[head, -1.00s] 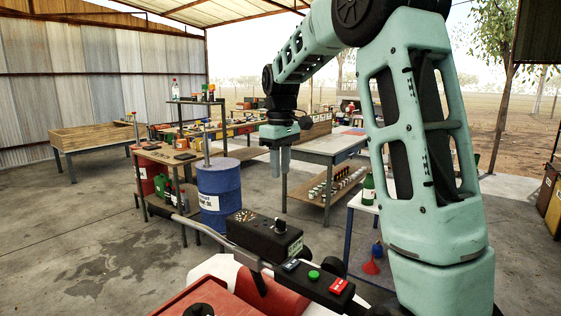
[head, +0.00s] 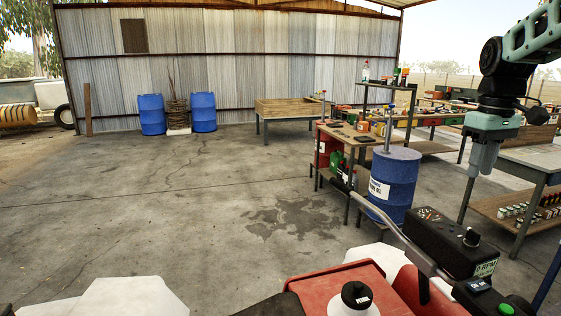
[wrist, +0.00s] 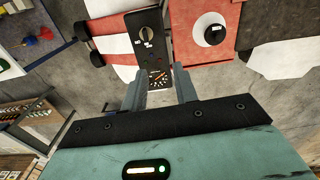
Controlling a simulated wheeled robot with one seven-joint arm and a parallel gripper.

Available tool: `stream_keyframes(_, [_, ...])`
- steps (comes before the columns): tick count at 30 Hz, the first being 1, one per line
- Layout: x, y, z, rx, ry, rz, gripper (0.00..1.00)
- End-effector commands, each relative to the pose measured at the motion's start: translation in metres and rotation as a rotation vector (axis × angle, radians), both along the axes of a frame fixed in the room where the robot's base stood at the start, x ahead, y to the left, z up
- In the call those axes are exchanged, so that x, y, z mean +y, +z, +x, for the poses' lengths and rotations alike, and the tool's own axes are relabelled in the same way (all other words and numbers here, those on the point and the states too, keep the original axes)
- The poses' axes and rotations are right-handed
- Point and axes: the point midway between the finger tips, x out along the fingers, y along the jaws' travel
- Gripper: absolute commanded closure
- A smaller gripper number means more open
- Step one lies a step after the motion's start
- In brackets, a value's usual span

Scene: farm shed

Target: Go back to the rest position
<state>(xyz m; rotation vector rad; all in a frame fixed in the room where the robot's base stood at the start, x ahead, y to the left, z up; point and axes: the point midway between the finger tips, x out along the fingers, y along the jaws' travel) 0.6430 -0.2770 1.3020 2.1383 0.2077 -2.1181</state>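My gripper (head: 482,172) hangs pointing down at the right of the head view, raised in front of the metal workbench. In the wrist view its two fingers (wrist: 159,78) stand apart with nothing between them, so it is open and empty. My upper arm leaves the head view at the right edge.
A blue oil drum (head: 392,184) stands beside a wooden shelf table (head: 352,133) on the right. A workbench (head: 535,160) stands under my arm. A wooden trough table (head: 288,108) and two blue barrels (head: 151,115) stand near the back wall. The concrete floor at left is clear.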

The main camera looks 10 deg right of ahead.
Motion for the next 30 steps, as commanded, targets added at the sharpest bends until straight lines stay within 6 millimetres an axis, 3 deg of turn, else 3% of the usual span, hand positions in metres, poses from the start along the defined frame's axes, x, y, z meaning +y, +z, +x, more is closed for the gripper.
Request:
stream_keyframes(4, [0.091,-0.026,-0.005,-0.007,0.101,0.026,0.71])
stream_keyframes(8, [0.178,-0.055,-0.032,-0.011,0.193,0.047,0.71])
stream_keyframes(12, [0.259,-0.087,-0.086,-0.008,0.291,0.059,0.71])
stream_keyframes(15, [0.301,-0.111,-0.136,-0.003,0.363,0.061,0.71])
stream_keyframes(18, [0.326,-0.132,-0.184,-0.003,0.418,0.056,0.71])
stream_keyframes(22, [0.338,-0.151,-0.23,-0.003,0.468,0.047,0.71])
stream_keyframes(25, [0.34,-0.159,-0.249,-0.005,0.486,0.043,0.71])
stream_keyframes(30, [0.34,-0.161,-0.253,-0.007,0.491,0.042,0.71])
